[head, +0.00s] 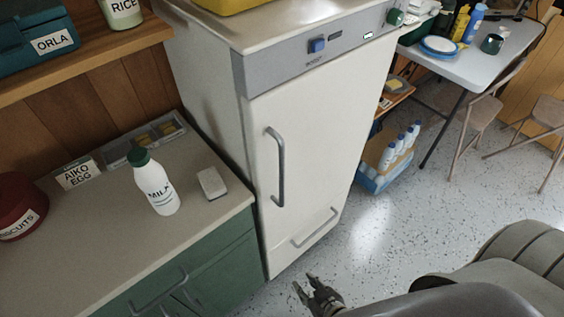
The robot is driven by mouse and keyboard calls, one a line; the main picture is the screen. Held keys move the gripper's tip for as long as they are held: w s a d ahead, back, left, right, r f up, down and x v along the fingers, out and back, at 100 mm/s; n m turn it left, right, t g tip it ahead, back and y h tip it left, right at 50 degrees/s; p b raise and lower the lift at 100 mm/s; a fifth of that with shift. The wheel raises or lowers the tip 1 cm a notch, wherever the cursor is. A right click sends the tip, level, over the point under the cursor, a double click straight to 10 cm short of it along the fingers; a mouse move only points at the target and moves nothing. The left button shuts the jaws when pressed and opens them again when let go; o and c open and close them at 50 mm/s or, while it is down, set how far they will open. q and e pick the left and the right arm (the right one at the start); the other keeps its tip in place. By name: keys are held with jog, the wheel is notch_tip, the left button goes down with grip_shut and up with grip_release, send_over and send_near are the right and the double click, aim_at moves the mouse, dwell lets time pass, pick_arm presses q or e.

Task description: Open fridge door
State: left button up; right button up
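The white fridge (205,100) stands in the middle of the head view, tilted in the picture. Its tall fridge door (325,135) looks shut flush with the body. A vertical grey bar handle (281,168) is on the left side of the door. A second, slanted bar (315,229) sits low on the front. My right gripper (304,283) is at the bottom edge of the view, in front of and below the fridge's base, apart from the handle. Its dark fingers look spread and empty. My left gripper is out of view.
A counter (110,235) with green cupboards adjoins the fridge's left side, holding a milk bottle (156,184) and a small white block (211,183). A crate of bottles (385,160) stands on the floor at right. A folding table (470,58) and chairs stand beyond. Speckled floor (400,220) is open before the fridge.

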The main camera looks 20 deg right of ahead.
jog(key=w+r+t+p, duration=0.1)
jog(key=w+r+t, duration=0.15)
jog(key=r, duration=0.65)
jog(key=w+r+t+p, duration=0.1)
jog(key=w+r+t, duration=0.15)
jog(key=r, duration=0.65)
jog(key=t+p, duration=0.2)
jog(key=t, duration=0.1)
send_near(283, 173)
jog(key=shift+m, duration=0.3)
jog(key=w, duration=0.3)
jog(key=w+p, duration=0.1)
jog(key=w, duration=0.3)
jog(key=w+a+p, duration=0.1)
jog(key=w, duration=0.2)
jog(key=shift+w+f, duration=0.1)
jog(key=shift+w, duration=0.2)
grip_shut()
